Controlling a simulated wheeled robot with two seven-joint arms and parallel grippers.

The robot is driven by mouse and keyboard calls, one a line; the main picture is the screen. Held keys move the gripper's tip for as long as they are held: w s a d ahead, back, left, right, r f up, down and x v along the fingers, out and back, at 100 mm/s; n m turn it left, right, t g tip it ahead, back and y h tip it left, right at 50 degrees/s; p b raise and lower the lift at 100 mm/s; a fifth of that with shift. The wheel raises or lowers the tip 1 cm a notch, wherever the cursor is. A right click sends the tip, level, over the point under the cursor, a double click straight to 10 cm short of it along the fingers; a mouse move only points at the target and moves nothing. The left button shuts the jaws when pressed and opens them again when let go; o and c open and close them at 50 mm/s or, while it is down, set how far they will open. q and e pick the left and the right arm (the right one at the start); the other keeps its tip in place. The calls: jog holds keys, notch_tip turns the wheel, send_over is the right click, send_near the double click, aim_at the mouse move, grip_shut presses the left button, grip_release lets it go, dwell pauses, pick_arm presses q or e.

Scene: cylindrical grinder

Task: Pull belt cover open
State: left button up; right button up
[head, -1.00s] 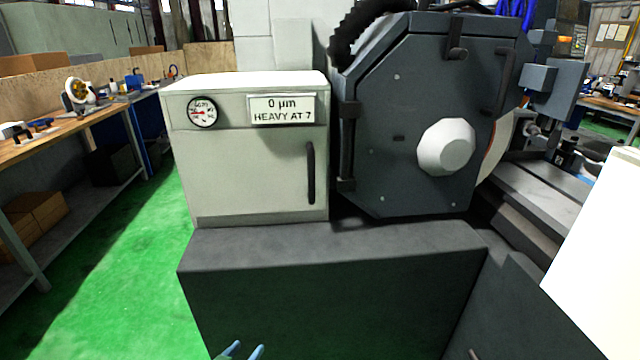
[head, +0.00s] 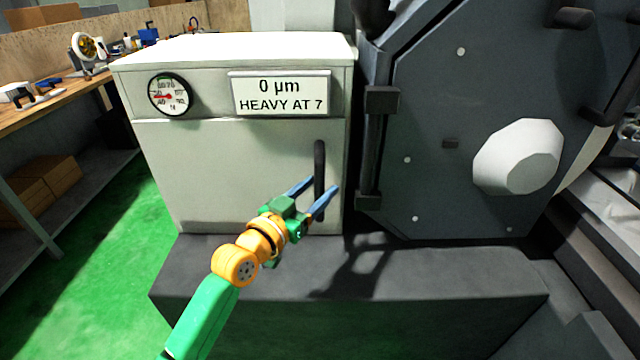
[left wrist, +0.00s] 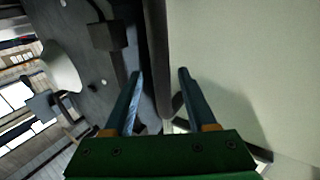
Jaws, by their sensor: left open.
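The cover is a pale cabinet front (head: 230,170) with a dark vertical bar handle (head: 320,160) near its right edge. It looks closed. My left gripper (head: 325,185) is in front of the handle's lower part, its two blue fingers apart. In the left wrist view the handle (left wrist: 157,45) runs between the open fingers (left wrist: 159,74). I cannot tell whether either finger touches it. My right gripper is not in view.
A dark grey guard (head: 430,190) with a white knob (head: 518,157) and a black hinge (head: 375,150) stands right of the cover. A grey ledge (head: 440,270) juts out below. A gauge (head: 170,94) and a sign (head: 280,93) sit above. Green floor is clear at left.

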pick_arm(q)
jog(key=shift+w+d+f, duration=0.15)
jog(key=shift+w+d, duration=0.05)
jog(key=shift+w, duration=0.2)
jog(key=shift+w+d+f, duration=0.1)
jog(key=shift+w+d, duration=0.1)
jog(key=shift+w, duration=0.2)
jog(key=shift+s+r, duration=0.1)
jog(key=shift+s, duration=0.05)
jog(key=shift+c, duration=0.7)
jog(key=shift+a, duration=0.1)
grip_shut()
